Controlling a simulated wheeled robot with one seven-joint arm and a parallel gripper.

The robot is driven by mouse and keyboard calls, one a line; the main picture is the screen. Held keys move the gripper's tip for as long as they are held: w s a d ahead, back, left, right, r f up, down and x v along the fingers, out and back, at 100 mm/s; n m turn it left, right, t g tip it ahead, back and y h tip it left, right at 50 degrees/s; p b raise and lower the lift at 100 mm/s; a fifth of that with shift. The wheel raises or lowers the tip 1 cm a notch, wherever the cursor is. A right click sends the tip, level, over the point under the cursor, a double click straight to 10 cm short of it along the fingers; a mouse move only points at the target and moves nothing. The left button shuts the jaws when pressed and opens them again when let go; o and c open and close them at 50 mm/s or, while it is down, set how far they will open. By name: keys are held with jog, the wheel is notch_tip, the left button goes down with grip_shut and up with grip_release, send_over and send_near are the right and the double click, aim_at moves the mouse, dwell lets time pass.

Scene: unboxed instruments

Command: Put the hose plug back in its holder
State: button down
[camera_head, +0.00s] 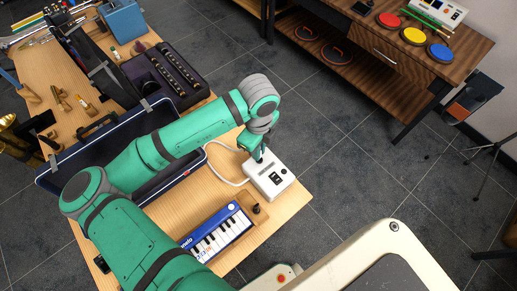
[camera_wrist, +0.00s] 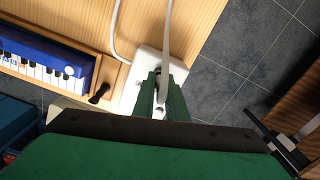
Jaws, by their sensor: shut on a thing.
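A white instrument box (camera_head: 271,178) with a dark display stands near the table's right edge. It also shows in the wrist view (camera_wrist: 126,99), partly behind my fingers. A white hose (camera_head: 222,178) curves beside the box and shows again in the wrist view (camera_wrist: 117,30). My gripper (camera_head: 258,157) is over the box's far end. In the wrist view, its green fingers (camera_wrist: 161,97) are shut around a pale, slender piece, seemingly the hose plug (camera_wrist: 164,65). The plug's tip and the holder are hidden or too small to tell apart, so I cannot tell whether they touch.
A blue toy keyboard (camera_head: 217,232) lies in a wooden tray, with a small dark knob (camera_head: 257,209) beside it. An open blue case (camera_head: 62,178) is under my arm. A black case with flute parts (camera_head: 166,75) lies farther back. Floor is open right of the table.

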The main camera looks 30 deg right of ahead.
jog(key=shift+w, duration=0.1)
jog(key=shift+d+f, duration=0.1)
jog(key=shift+f, duration=0.05)
jog(key=shift+a+f, duration=0.2)
jog(key=shift+f, duration=0.1)
jog(key=shift+d+f, duration=0.1)
jog(key=shift+f, duration=0.4)
dwell(0.4)
jog(key=shift+f, duration=0.1)
jog(key=c, duration=1.7)
grip_release()
